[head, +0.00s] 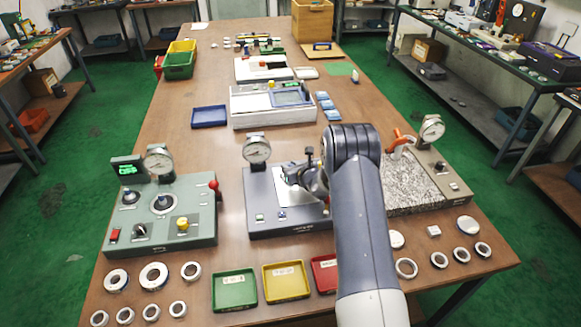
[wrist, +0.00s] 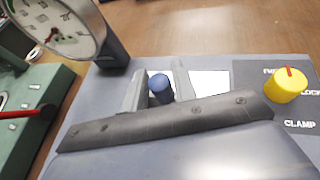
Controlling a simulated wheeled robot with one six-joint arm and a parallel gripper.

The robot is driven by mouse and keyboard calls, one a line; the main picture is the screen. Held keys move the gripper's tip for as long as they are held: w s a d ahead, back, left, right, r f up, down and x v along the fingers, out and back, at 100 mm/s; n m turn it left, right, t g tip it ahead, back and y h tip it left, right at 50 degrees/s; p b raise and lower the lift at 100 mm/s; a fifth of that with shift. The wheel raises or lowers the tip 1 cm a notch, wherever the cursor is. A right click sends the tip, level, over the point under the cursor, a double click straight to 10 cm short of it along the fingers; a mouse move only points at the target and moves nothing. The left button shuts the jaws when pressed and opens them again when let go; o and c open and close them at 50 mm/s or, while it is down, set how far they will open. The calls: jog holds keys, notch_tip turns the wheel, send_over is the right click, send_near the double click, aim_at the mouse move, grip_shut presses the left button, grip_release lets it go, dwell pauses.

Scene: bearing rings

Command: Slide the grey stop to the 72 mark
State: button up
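The dark blue-grey gauge fixture (head: 262,219) stands mid-table at the near side, with a white plate (head: 292,196) on top. My gripper (head: 290,178) is low over that plate, and my arm hides the fixture's right part. In the wrist view the two pale fingers (wrist: 160,92) of my gripper are apart, with a short blue post (wrist: 160,86) between them. I cannot tell whether they touch it. A yellow knob (wrist: 286,86) marked CLAMP is to the right. I cannot make out a grey stop or any 72 mark.
A dial gauge (head: 257,148) rises at the fixture's back left, close to my gripper in the wrist view (wrist: 58,28). A green fixture (head: 160,215) is left, a granite block (head: 412,183) right. Trays (head: 234,301) and bearing rings (head: 153,275) lie in front.

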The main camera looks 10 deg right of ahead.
grip_shut()
jog(key=shift+f+b, duration=0.2)
jog(key=shift+b, duration=0.85)
jog(key=shift+w+b, duration=0.15)
jog(key=shift+b, duration=0.95)
jog(key=shift+r, duration=0.2)
jog(key=shift+o, duration=1.7)
grip_release()
jog(key=shift+d, duration=0.1)
